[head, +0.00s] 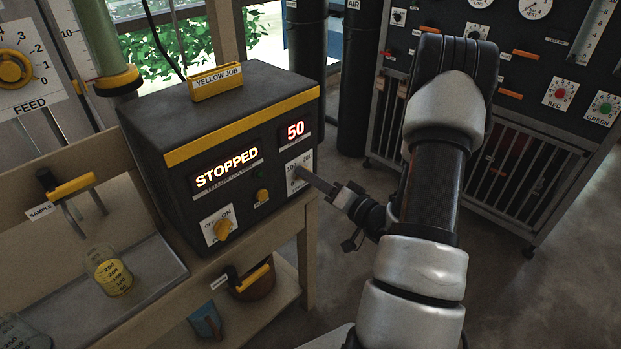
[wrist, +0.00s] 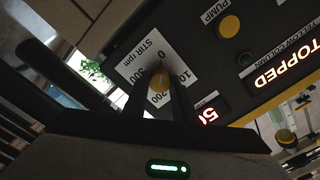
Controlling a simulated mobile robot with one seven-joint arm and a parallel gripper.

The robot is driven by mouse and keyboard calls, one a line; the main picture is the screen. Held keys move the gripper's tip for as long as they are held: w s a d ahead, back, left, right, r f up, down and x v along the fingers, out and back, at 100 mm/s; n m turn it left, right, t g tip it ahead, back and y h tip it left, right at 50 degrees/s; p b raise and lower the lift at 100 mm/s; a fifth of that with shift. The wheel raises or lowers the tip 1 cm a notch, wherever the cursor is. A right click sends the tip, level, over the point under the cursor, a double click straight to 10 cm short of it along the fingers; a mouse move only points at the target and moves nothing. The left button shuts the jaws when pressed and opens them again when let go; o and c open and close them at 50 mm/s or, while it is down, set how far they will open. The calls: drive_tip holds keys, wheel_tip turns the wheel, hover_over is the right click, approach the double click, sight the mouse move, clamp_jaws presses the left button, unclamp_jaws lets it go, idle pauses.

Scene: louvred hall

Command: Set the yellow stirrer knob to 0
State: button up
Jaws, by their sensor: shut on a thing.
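The yellow stirrer knob (wrist: 159,80) sits on a white dial plate (wrist: 134,68) marked "STIR rpm", with 0, 100 and other numbers around it. My gripper (wrist: 160,98) is shut on the knob, one finger on each side. In the head view my gripper (head: 305,177) reaches the dial plate (head: 299,163) from the right, and its fingers hide the knob there. The red display (head: 295,130) above the dial reads 50. The exact pointer direction is hard to tell.
A beaker with yellow liquid (head: 112,272) stands at the left.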

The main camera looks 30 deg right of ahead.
drive_tip(key=shift+n, duration=0.6)
drive_tip(key=o, duration=1)
drive_tip(key=shift+o, duration=0.2)
drive_tip(key=p+v, duration=0.1)
drive_tip(key=v, duration=1.6)
drive_tip(key=shift+s, duration=0.25)
drive_tip(key=shift+d, duration=0.1)
